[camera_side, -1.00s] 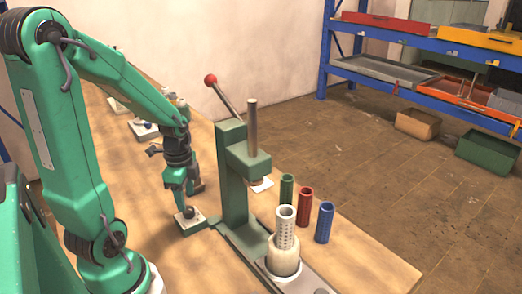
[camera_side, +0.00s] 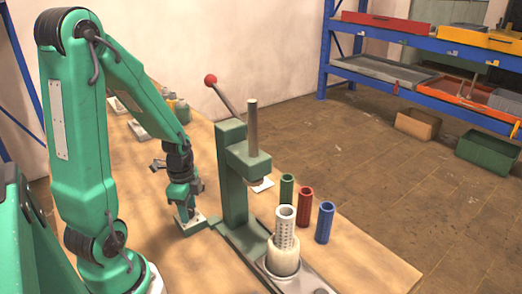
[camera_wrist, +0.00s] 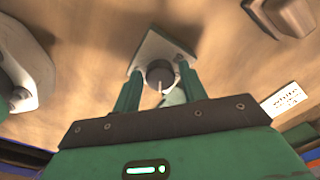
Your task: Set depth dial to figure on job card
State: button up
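The depth dial is a dark round knob (camera_wrist: 160,76) with a pale pointer line, on a light square plate (camera_wrist: 160,46). In the side view its plate (camera_side: 203,223) lies on the bench beside the green press. My gripper (camera_wrist: 161,70) has one finger on each side of the knob, with small gaps showing, so it looks open. In the side view my gripper (camera_side: 187,214) is low over the plate and hides most of the knob. A white card (camera_wrist: 286,99) lies to the right in the wrist view; its top line seems to read "white", and the figure is too small to tell.
The green press (camera_side: 231,180) with its red-knobbed lever (camera_side: 211,79) stands close right of my gripper. Green (camera_side: 287,188), red (camera_side: 305,206) and blue (camera_side: 325,222) tubes stand beyond it. A white perforated tube (camera_side: 285,228) stands in a pale holder (camera_side: 282,260).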

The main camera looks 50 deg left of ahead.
jog(key=c, duration=0.7)
jog(key=shift+n, duration=0.5)
jog(key=n, duration=0.9)
jog(key=shift+n, duration=0.4)
jog(key=n, duration=1.3)
